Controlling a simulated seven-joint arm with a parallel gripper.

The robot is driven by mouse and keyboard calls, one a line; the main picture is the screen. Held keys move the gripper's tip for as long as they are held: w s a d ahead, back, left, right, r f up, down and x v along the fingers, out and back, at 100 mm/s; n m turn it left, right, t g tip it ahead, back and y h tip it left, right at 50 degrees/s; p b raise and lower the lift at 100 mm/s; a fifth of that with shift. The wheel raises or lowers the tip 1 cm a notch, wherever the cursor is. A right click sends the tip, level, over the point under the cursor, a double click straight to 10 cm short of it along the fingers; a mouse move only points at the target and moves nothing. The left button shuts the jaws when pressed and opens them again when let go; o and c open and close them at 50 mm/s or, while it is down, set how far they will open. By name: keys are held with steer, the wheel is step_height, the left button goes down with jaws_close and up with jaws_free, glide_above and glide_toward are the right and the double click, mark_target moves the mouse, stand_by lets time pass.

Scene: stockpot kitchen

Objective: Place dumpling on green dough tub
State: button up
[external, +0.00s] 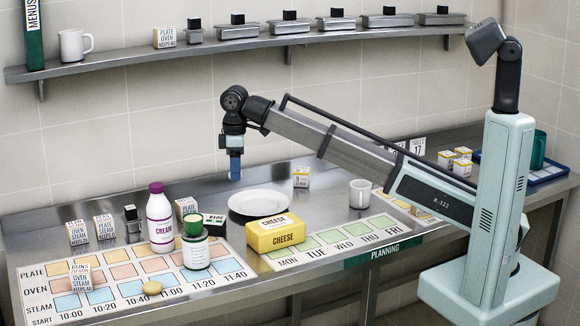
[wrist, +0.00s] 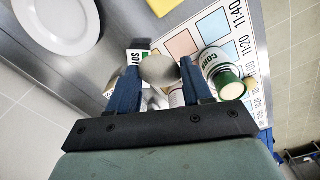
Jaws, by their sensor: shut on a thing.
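In the wrist view, a pale, rounded thing, which I take for the dumpling (wrist: 158,69), sits between the fingertips of my gripper (wrist: 160,76). My gripper is shut on it. In the external view my gripper (external: 235,168) hangs pointing down, well above the counter, left of the plate; the dumpling cannot be made out there. A green tub-like top (external: 195,222) stands over a white labelled container on the colored chart, left of and below my gripper. I take the green part for the dough tub. It also shows in the wrist view (wrist: 231,90), right of the fingers.
A white bottle with a purple cap (external: 160,220) stands close left of the green top. A dark box (external: 213,223) and small cartons stand behind. A tan disc (external: 152,287) lies in front.

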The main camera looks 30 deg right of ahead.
steer(key=s+a+r+n, duration=0.2)
steer(key=s+a+n, duration=0.1)
steer(key=s+a, duration=0.65)
step_height(320, 180, up, 2)
steer(key=r+n, duration=0.1)
steer(key=n, duration=0.2)
glide_above(193, 218)
steer(key=shift+w+f+n, duration=0.1)
steer(key=shift+f+n, duration=0.55)
steer(key=shift+f, duration=2)
steer(key=shift+f+n, duration=0.65)
steer(key=shift+f, duration=1.95)
steer(key=shift+f, duration=0.1)
steer(key=o, duration=1)
step_height(193, 218, up, 12)
steer(key=shift+r, duration=0.15)
